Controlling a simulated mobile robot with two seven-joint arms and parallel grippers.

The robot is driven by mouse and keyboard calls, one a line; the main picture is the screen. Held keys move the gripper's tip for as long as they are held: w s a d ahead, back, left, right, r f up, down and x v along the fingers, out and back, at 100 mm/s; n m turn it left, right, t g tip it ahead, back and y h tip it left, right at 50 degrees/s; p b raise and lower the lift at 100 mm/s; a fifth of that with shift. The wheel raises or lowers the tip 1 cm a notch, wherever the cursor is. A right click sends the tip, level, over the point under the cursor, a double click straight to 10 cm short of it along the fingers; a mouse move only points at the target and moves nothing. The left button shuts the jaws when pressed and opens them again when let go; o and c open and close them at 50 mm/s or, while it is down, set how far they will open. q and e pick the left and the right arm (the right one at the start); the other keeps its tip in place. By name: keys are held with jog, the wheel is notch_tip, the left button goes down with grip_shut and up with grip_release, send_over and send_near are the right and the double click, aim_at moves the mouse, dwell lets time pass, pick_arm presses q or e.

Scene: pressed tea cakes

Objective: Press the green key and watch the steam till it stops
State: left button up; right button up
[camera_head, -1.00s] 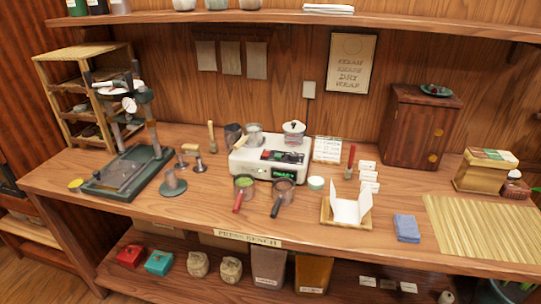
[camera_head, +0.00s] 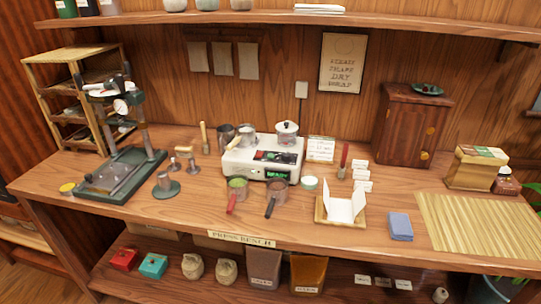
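The white steamer unit (camera_head: 262,158) stands at the middle of the bench. Its dark front panel has a lit green key or display (camera_head: 276,175) and small red marks. A lidded glass pot (camera_head: 287,134) sits on its right top, and a metal cup (camera_head: 247,134) on its left. No steam is clearly visible at this size. A red-handled pan with green contents (camera_head: 237,187) and a dark-handled pan (camera_head: 276,190) rest in front of it. Neither of my grippers is in view.
A press (camera_head: 123,165) stands at the left, with a wooden rack (camera_head: 85,62) behind it. An open white paper on a wooden stand (camera_head: 341,207), a blue cloth (camera_head: 400,226) and a bamboo mat (camera_head: 480,222) lie to the right. A dark cabinet (camera_head: 408,120) stands behind.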

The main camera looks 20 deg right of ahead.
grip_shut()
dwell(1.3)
